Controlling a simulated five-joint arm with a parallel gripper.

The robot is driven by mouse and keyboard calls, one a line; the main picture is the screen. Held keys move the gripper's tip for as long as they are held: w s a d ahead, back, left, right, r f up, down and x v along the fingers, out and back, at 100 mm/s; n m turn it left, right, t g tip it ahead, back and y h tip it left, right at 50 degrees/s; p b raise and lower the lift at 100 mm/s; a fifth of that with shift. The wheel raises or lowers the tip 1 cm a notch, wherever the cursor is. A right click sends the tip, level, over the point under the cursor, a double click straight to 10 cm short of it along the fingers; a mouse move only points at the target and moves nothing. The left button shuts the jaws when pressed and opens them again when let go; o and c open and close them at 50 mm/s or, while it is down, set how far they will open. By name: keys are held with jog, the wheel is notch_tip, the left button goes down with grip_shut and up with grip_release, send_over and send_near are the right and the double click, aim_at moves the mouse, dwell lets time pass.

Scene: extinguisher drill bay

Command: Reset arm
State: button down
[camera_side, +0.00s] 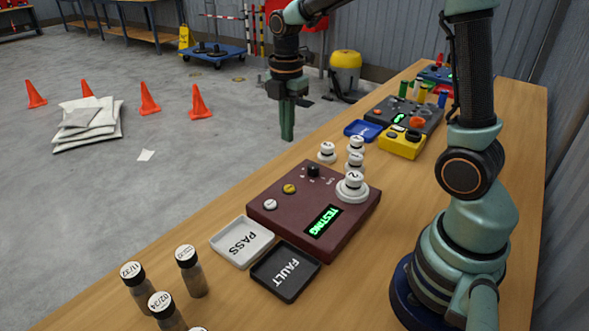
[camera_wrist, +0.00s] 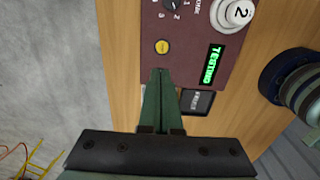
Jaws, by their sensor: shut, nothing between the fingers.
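My gripper (camera_side: 287,138) is shut and empty. In the side view it hangs fingers down, above and behind the maroon test box (camera_side: 262,206). In the wrist view the closed green fingers (camera_wrist: 160,72) overlap the near edge of the box (camera_wrist: 190,50). The box has a lit green display reading TESTING (camera_side: 325,221), a black knob (camera_side: 313,171), a yellow button (camera_side: 290,188) and a white button (camera_side: 270,204).
A white PASS tray (camera_side: 217,243) and a black FAULT tray (camera_side: 259,281) lie before the box. Several dark-capped jars (camera_side: 192,275) stand front left. White-topped pieces (camera_side: 327,152) stand behind the box, with a blue tray (camera_side: 362,126) and yellow box (camera_side: 397,149) beyond.

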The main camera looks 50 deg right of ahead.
jog(key=s+a+r+m+t, duration=0.2)
jog(key=s+m, duration=0.3)
jog(key=m, duration=0.4)
jog(key=s+a+r+m+t, duration=0.3)
jog(key=s+r+m, duration=0.2)
jog(key=m, duration=0.4)
jog(key=shift+s+t, duration=0.3)
jog(key=shift+s, duration=0.15)
